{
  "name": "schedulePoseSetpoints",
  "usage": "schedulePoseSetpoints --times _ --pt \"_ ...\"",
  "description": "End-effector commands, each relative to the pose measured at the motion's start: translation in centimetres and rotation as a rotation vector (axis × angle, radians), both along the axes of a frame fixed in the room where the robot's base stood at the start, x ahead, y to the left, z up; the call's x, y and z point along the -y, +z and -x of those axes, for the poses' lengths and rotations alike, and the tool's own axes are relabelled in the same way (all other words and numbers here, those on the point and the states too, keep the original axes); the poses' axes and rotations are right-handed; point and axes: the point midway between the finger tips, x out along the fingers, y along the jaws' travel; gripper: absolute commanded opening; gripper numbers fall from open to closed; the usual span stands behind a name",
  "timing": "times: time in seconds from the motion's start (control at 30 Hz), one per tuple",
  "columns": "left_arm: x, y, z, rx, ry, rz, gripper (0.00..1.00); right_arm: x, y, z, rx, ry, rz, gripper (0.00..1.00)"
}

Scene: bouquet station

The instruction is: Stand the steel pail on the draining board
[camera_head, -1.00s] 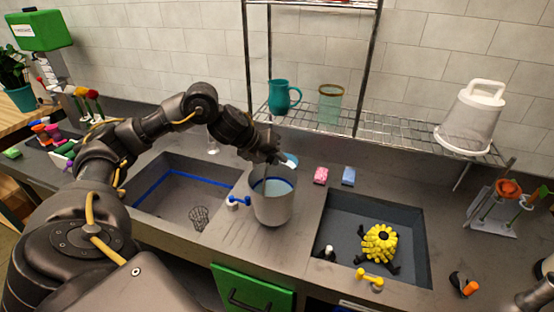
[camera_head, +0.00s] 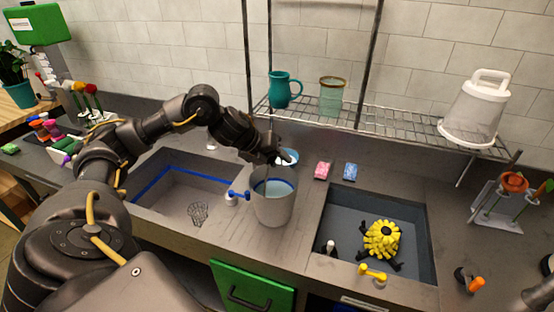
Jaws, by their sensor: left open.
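The steel pail (camera_head: 272,208), light grey with a blue band or liquid showing inside its mouth, stands upright on the draining board (camera_head: 238,232), the grooved grey strip between the two sinks. My left gripper (camera_head: 276,160) is open at the pail's far rim, its fingers pointing down and right. The fingertips are small and partly overlap the pail's upper edge and a pale blue round item (camera_head: 288,157) behind it, so I cannot tell whether they touch the pail. My right gripper is not in view.
The right sink (camera_head: 345,215) holds a yellow flower-like thing (camera_head: 382,239). A blue-handled tap (camera_head: 232,198) is close left of the pail. Pink (camera_head: 322,170) and blue (camera_head: 350,171) sponges lie behind. A wire shelf (camera_head: 400,130) hangs above.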

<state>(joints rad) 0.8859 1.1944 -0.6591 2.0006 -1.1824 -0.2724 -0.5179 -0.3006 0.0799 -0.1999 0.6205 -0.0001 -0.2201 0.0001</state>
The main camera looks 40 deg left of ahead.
Motion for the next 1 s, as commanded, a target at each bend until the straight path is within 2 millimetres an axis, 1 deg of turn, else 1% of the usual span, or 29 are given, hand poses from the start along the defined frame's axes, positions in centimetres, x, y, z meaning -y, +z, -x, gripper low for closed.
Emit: schedulePoseSetpoints --times 0.17,0.27,0.37,0.6,0.7,0.83,1.0 --pt "0.0 0.5 0.0 0.001 0.001 0.0 0.41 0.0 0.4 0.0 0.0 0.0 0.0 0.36" --pt "-0.4 1.1 0.6 0.003 0.0 -0.001 0.41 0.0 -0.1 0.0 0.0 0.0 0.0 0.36" --pt "-0.9 2.5 1.8 0.006 0.001 -0.004 0.41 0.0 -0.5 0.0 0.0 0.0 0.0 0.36" --pt "-2.3 6.3 4.9 0.005 0.0 -0.003 0.41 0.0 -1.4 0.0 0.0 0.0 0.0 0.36" --pt "-2.7 7.6 5.9 0.004 0.0 -0.003 0.41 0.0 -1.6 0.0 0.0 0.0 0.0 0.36" --pt "-3.1 8.7 6.8 0.001 0.0 -0.001 0.41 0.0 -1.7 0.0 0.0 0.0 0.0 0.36" --pt "-3.2 9.2 7.3 0.0 -0.001 -0.001 0.41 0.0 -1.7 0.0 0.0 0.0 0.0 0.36"
